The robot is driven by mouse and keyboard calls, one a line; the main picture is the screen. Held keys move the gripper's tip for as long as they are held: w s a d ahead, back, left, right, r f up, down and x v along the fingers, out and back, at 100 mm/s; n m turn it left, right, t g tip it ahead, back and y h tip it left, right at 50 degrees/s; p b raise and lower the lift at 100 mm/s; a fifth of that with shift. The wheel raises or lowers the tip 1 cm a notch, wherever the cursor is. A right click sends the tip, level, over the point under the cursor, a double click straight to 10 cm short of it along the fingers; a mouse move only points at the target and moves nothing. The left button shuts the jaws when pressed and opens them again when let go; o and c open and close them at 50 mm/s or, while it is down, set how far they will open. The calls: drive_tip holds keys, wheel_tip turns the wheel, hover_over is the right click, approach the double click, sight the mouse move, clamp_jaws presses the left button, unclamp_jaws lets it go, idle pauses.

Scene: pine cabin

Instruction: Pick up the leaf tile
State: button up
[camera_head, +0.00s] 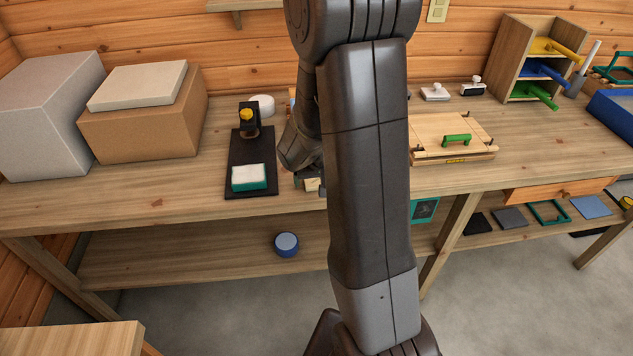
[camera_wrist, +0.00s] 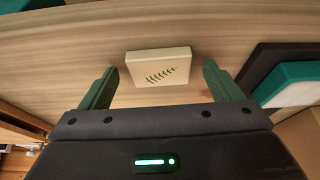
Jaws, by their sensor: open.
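The leaf tile (camera_wrist: 158,66) is a small cream square block with a dark green fern-like leaf on its face. It lies on the wooden workbench. In the head view a small pale piece (camera_head: 312,185) beside my arm appears to be this tile, partly hidden. My gripper (camera_wrist: 159,74) is open, with its two green fingers apart, one on each side of the tile in the wrist view. The tile sits between and slightly beyond the fingertips, with gaps on both sides. Most of my gripper is hidden by my arm in the head view.
A black board (camera_head: 238,183) with a teal-and-white block (camera_head: 249,177) lies left of the tile; the block also shows at right in the wrist view (camera_wrist: 290,86). Boxes (camera_head: 140,127) stand further left. A wooden board with a green handle (camera_head: 457,140) lies to the right.

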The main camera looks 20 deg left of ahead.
drive_tip(key=shift+c, duration=0.4)
drive_tip(key=c, duration=1)
